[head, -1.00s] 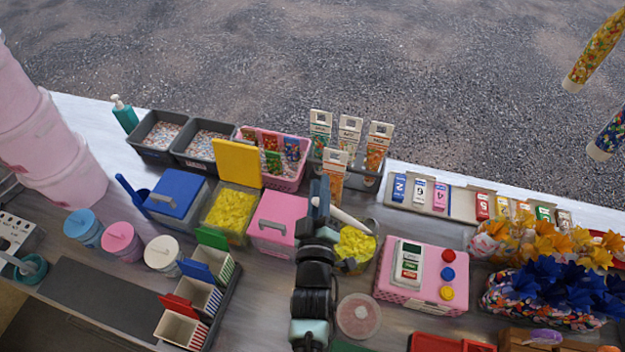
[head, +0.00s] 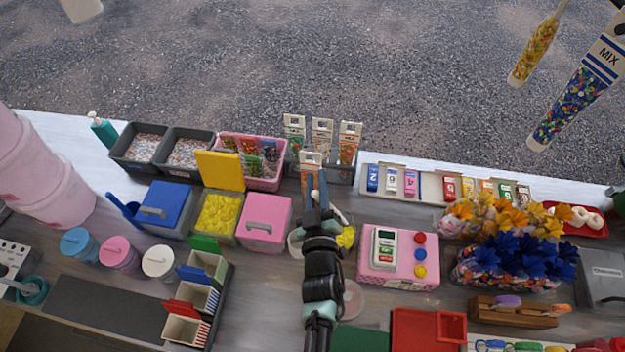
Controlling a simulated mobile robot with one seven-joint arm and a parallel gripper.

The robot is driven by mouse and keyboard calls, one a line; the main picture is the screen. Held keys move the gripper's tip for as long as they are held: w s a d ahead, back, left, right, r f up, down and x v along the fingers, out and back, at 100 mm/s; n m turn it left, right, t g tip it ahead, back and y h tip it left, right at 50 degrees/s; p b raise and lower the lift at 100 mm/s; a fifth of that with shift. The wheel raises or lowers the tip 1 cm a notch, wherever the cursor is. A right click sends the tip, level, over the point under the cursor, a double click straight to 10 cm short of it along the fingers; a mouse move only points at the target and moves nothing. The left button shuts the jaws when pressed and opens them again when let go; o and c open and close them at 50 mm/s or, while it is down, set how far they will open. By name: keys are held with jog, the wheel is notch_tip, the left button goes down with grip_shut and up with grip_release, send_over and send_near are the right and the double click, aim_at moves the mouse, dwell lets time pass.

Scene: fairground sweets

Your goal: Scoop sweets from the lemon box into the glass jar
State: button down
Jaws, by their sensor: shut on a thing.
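The lemon box (head: 240,226) stands left of centre with its yellow lid (head: 220,170) up, holding yellow sweets (head: 218,213). The glass jar (head: 295,243) is right of the pink box and largely hidden behind my arm. Yellow sweets (head: 346,238) show at its right side. My gripper (head: 316,190) is over the far side of the jar, seen from behind. It is shut on what looks like a pale scoop (head: 339,214), of which only a small part shows. I cannot tell whether the scoop holds sweets.
A closed pink box (head: 265,220) stands between lemon box and jar. A closed blue box (head: 163,208) is further left. A pink card-reader stand (head: 399,268) is right of the jar. A round lid (head: 353,300) lies in front. Upright packets (head: 310,170) stand close behind my gripper.

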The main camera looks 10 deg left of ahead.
jog(key=w+d+r+m, duration=0.1)
jog(key=d+r+m, duration=0.1)
jog(key=d+m, duration=0.3)
jog(key=shift+w+d+r+m, duration=0.25)
jog(key=shift+d+m, duration=0.05)
jog(key=shift+d, duration=0.65)
